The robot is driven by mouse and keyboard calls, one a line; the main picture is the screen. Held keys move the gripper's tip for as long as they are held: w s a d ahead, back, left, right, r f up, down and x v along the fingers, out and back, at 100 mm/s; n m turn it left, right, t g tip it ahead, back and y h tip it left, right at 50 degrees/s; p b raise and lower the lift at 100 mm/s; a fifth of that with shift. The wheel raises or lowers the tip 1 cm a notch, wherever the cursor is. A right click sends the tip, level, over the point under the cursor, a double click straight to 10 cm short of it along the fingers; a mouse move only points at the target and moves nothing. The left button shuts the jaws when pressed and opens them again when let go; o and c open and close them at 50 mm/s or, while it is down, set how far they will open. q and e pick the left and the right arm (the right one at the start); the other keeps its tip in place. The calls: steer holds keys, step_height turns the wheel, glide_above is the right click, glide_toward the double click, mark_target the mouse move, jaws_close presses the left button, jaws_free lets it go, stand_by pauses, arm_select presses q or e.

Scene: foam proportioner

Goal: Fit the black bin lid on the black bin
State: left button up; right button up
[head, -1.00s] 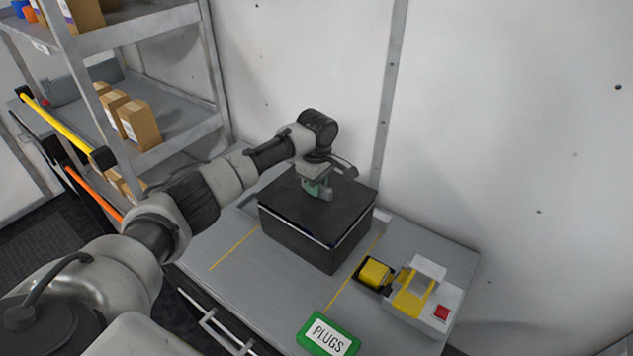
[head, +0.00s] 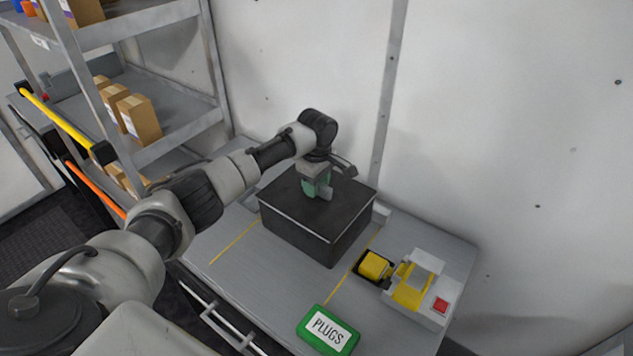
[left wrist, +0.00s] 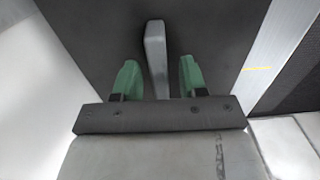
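The black bin (head: 312,235) stands on the grey worktop by the wall. The black bin lid (head: 345,195) lies on top of it, its edges lined up with the bin's rim and no gap visible on the sides I see. The lid's grey bar handle (head: 327,193) stands up from its middle; it also shows in the left wrist view (left wrist: 156,55). My left gripper (head: 317,190) is over the lid, its green fingertips (left wrist: 160,77) on either side of the handle with gaps between. The bin's far sides are hidden. My right gripper is not in view.
A green PLUGS box (head: 328,330) lies at the worktop's front edge. A grey and yellow device (head: 418,285) with a red button stands right of the bin. A shelf rack (head: 180,140) with cardboard boxes is at left. Yellow lines mark the worktop.

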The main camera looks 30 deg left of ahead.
arm_select(q)
steer(key=shift+r+b, duration=0.3)
steer(key=shift+r, duration=0.2)
step_height(320, 180, up, 12)
steer(key=b, duration=0.2)
stand_by(0.4)
